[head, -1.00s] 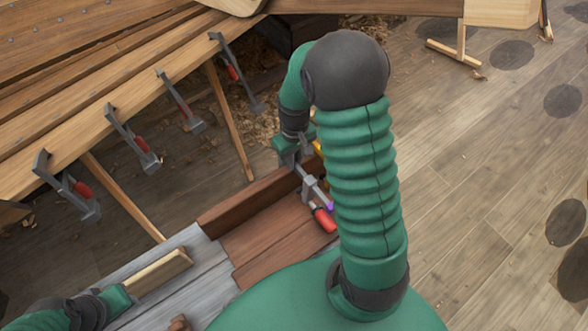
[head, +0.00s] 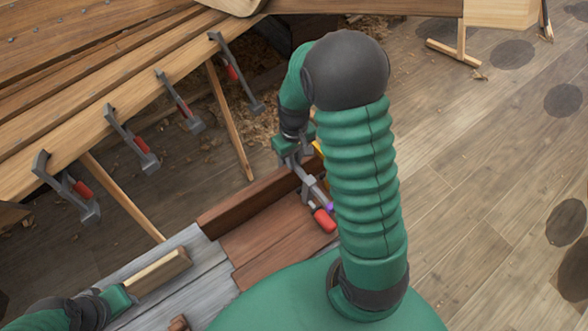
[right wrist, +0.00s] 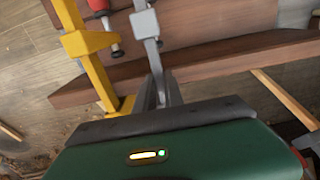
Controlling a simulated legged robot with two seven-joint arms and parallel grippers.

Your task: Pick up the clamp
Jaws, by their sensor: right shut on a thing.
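A grey metal bar clamp (head: 309,186) is at the right end of the red-brown wooden box, partly hidden behind my right arm. My right gripper (head: 292,158) is shut on it. In the right wrist view the fingers (right wrist: 157,92) close around the lower end of the clamp's grey bar (right wrist: 149,50). A red handle (head: 324,220) shows just below the clamp in the head view. My left gripper (head: 122,298) is at the lower left, against a pale wooden block (head: 158,272); whether its jaws are closed is hidden.
A yellow clamp (right wrist: 90,43) stands close beside the grey one. The box's raised wooden side (head: 255,200) runs near my right gripper. Several red-handled clamps hang along the hull plank (head: 135,95) at left. Open plank floor (head: 480,170) lies at right.

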